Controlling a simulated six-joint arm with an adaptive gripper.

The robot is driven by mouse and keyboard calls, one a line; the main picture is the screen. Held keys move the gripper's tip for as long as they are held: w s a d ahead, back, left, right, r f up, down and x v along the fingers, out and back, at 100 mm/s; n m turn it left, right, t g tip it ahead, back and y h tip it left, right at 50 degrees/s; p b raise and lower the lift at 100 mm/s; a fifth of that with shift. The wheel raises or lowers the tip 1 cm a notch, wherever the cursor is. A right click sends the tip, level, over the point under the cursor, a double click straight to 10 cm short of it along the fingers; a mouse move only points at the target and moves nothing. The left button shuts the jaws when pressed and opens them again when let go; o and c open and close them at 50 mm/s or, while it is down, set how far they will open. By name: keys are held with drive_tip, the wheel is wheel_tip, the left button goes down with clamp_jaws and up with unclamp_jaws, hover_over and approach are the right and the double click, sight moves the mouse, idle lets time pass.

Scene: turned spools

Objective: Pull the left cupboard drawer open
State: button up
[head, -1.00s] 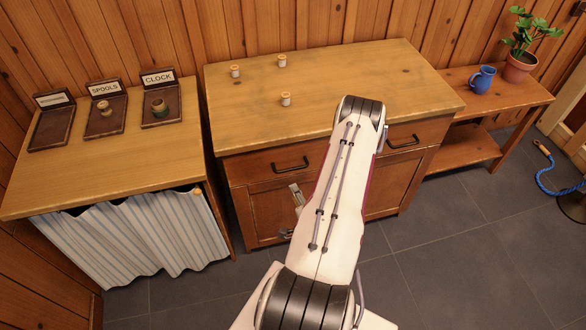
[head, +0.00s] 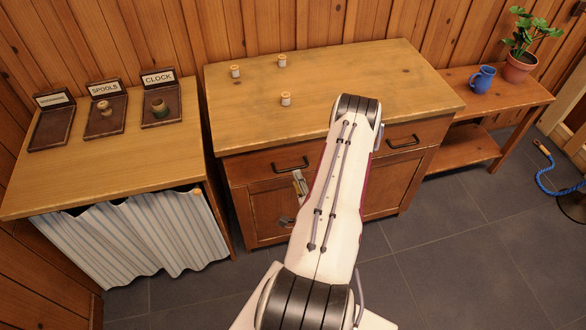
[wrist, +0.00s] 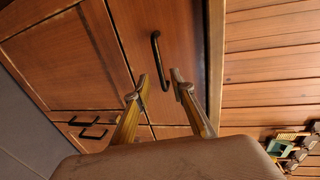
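The left cupboard drawer (head: 262,168) is a brown wooden front under the cupboard top, flush with the cupboard. Its black bar handle (head: 291,164) shows in the head view and in the wrist view (wrist: 156,55). My gripper (wrist: 160,76) is open and faces this drawer front. In the wrist view the near end of the handle lies between the two fingertips, with a gap on each side; I cannot tell how deep the fingers reach. In the head view a finger (head: 299,184) shows just below the handle's right end; my arm hides the rest.
The right drawer's handle (head: 403,142) is partly beside my arm. Several small spools stand on the cupboard top (head: 350,75). A curtained table (head: 40,190) with labelled stands is on the left; a low bench (head: 520,95) with a blue mug (head: 482,79) and plant is right.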

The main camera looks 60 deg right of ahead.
sight(293, 169)
drive_tip(key=shift+x, duration=3.45)
clamp_jaws()
